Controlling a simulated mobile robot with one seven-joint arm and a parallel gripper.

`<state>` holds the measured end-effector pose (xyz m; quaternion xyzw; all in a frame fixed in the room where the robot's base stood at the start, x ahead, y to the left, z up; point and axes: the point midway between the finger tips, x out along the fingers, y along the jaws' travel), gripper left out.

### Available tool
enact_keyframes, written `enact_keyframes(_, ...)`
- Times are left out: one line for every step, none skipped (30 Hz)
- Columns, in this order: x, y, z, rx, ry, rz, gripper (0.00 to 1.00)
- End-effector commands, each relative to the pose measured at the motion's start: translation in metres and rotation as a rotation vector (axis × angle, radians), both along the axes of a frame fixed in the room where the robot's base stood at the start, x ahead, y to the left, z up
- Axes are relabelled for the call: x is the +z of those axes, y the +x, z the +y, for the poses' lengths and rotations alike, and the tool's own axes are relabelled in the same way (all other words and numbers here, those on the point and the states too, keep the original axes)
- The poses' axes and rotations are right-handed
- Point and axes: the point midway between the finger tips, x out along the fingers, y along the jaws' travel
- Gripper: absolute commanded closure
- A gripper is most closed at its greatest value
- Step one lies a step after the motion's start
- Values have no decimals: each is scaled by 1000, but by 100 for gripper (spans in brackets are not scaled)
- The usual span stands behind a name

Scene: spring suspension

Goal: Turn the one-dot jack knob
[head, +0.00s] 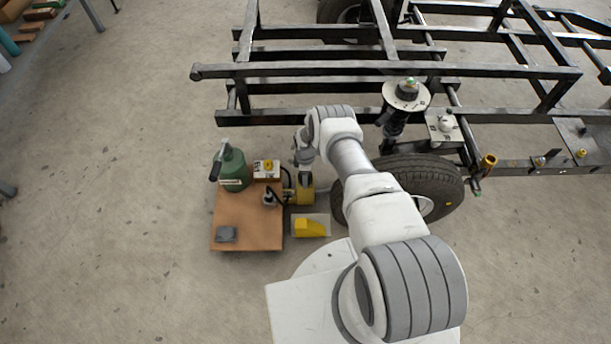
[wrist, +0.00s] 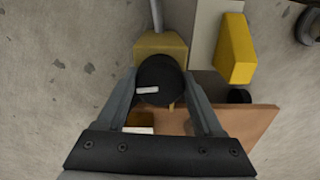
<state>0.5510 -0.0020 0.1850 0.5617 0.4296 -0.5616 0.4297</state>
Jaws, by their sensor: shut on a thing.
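A black round knob (wrist: 160,82) with a short white bar on its face sits in front of a yellow jack body (wrist: 158,45). My gripper (wrist: 159,88) has one finger on each side of the knob and is shut on it. No single dot can be made out on the knob. In the head view the yellow jack (head: 304,192) stands at the right edge of a brown board, with my gripper (head: 303,168) over it. The knob is hidden there by my gripper and wrist.
A yellow wedge (head: 311,228) lies close by. A tyre (head: 430,180) and black frame (head: 350,70) stand right and behind.

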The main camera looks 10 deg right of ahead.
Motion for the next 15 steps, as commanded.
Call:
enact_keyframes(0, 0, 0, -22, 0, 0, 87)
enact_keyframes(0, 0, 0, -38, 0, 0, 87)
enact_keyframes(0, 0, 0, -61, 0, 0, 87)
enact_keyframes(0, 0, 0, -80, 0, 0, 87)
enact_keyframes(0, 0, 0, -102, 0, 0, 87)
enact_keyframes(0, 0, 0, -132, 0, 0, 87)
enact_keyframes(0, 0, 0, -156, 0, 0, 87)
enact_keyframes(0, 0, 0, -182, 0, 0, 87)
enact_keyframes(0, 0, 0, -217, 0, 0, 87)
enact_keyframes(0, 0, 0, -245, -1, 0, 87)
enact_keyframes(0, 0, 0, -273, -1, 0, 87)
enact_keyframes(0, 0, 0, -311, 0, 0, 87)
enact_keyframes(0, 0, 0, -340, 0, 0, 87)
enact_keyframes(0, 0, 0, -368, 0, 0, 87)
enact_keyframes(0, 0, 0, -405, 0, 0, 87)
